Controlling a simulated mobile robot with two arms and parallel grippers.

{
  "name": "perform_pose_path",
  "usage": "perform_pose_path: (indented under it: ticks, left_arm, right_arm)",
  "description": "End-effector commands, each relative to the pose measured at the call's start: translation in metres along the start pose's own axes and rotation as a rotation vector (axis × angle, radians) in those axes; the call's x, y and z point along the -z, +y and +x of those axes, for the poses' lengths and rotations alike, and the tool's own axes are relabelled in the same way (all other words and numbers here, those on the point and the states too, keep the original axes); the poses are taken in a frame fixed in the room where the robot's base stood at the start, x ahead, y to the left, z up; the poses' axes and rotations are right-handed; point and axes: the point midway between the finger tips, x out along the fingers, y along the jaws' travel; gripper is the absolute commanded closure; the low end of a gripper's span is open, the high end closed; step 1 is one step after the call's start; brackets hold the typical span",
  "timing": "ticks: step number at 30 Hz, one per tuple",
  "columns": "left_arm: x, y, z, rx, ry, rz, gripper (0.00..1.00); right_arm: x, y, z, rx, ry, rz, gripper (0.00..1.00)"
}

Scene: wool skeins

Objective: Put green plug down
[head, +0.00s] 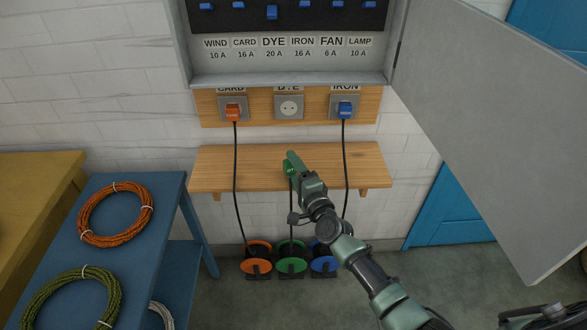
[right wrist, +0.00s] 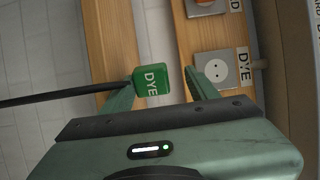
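The green plug (right wrist: 151,80), marked DYE, lies between the two fingers of my right gripper (right wrist: 160,88) in the right wrist view. The fingers are apart, with a gap between the plug and the right-hand finger; the plug is close to the left-hand finger. In the head view the green plug (head: 287,168) is at the wooden shelf (head: 230,172), partly hidden by my right gripper (head: 292,160). I cannot tell whether it touches the shelf. Its black cord runs down to the green reel (head: 291,265). The DYE socket (head: 289,107) is empty. My left gripper is not in view.
An orange plug (head: 233,112) sits in the CARD socket and a blue plug (head: 345,109) in the IRON socket; their cords hang past the shelf. An open cabinet door (head: 490,130) fills the right. A blue table (head: 150,262) with wool skeins stands left. Both shelf ends are bare.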

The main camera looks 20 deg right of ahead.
Motion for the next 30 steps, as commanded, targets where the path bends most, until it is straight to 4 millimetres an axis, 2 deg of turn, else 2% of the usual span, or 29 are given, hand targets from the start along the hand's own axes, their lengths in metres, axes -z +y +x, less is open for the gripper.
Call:
perform_pose_path:
  ticks: [4, 8, 9, 15, 21, 25, 30]
  left_arm:
    - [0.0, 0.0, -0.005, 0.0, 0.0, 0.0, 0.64]
    - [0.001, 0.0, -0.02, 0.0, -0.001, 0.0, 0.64]
    - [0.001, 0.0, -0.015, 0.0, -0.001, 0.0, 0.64]
    - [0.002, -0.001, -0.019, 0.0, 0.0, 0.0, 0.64]
    - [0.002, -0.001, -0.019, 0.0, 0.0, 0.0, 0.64]
    - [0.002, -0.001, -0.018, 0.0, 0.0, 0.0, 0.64]
    - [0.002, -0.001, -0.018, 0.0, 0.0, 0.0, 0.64]
  right_arm:
    - [0.0, -0.004, 0.0, -0.002, -0.001, 0.0, 0.39]
    - [0.0, -0.019, -0.001, -0.002, -0.001, -0.001, 0.39]
    - [0.0, -0.01, -0.012, -0.007, -0.001, 0.0, 0.39]
    - [0.0, -0.011, -0.059, -0.004, -0.001, 0.0, 0.39]
    - [0.0, -0.01, -0.098, -0.003, 0.0, -0.001, 0.39]
    - [0.0, -0.011, -0.113, -0.002, -0.001, -0.001, 0.39]
    - [0.0, -0.012, -0.12, -0.001, 0.0, -0.001, 0.39]
